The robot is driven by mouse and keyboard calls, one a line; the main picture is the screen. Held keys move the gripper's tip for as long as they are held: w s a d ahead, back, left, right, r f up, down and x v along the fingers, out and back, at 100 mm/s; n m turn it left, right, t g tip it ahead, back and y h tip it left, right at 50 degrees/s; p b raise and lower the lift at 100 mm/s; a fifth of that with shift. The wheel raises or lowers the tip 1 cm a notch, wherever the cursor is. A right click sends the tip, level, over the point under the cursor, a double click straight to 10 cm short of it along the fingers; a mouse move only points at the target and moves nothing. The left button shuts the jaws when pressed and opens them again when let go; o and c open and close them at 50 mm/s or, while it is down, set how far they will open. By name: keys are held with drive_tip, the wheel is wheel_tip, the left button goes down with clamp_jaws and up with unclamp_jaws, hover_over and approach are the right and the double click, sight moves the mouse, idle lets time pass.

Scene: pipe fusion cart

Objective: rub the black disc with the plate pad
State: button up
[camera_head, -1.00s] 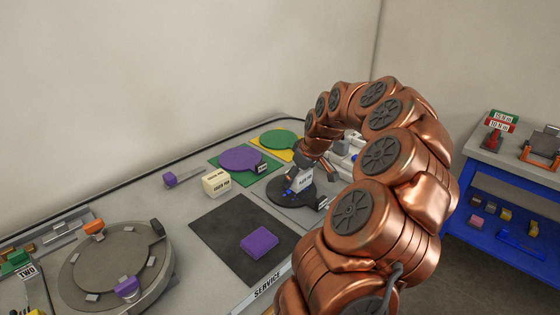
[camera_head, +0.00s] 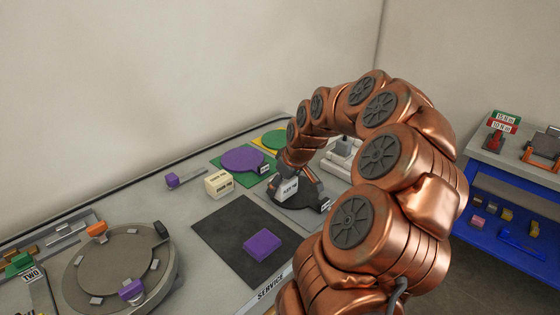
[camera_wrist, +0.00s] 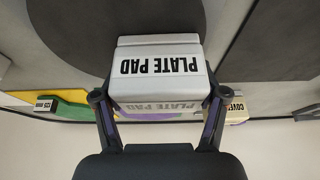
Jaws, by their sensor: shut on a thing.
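The plate pad (camera_head: 287,190) is a pale grey-white block with black lettering. My gripper (camera_wrist: 158,94) is shut on it, with one finger on each side, and its label fills the middle of the wrist view. The black disc (camera_head: 314,201) lies on a grey square plate right below the pad. In the wrist view the disc (camera_wrist: 85,30) shows as a dark round area partly behind the pad. The pad is over the disc's left part; I cannot tell whether its underside touches. My arm hides part of the area to the right.
A cream block (camera_head: 218,184) stands left of the disc. A purple disc (camera_head: 243,160) on a green square and a green disc (camera_head: 275,138) on yellow lie behind. A dark mat (camera_head: 222,228) with a purple block (camera_head: 262,245) lies in front, and a round turntable (camera_head: 120,265) at left.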

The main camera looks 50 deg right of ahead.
drive_tip(key=shift+s+d, duration=0.2)
drive_tip(key=shift+d, duration=3.45)
drive_tip(key=shift+d+f+b, duration=0.1)
drive_tip(key=shift+f+b, duration=0.1)
drive_tip(key=shift+b, duration=0.1)
drive_tip(key=shift+a+b, duration=1.95)
drive_tip(key=shift+a, duration=2.1)
drive_tip(key=shift+w+a+r, duration=0.1)
drive_tip(key=shift+a+r, duration=0.05)
drive_tip(key=shift+r, duration=0.25)
drive_tip(key=shift+w+r, duration=0.1)
drive_tip(key=shift+r, duration=0.85)
drive_tip(key=shift+r+p, duration=0.95)
drive_tip(key=shift+r, duration=2)
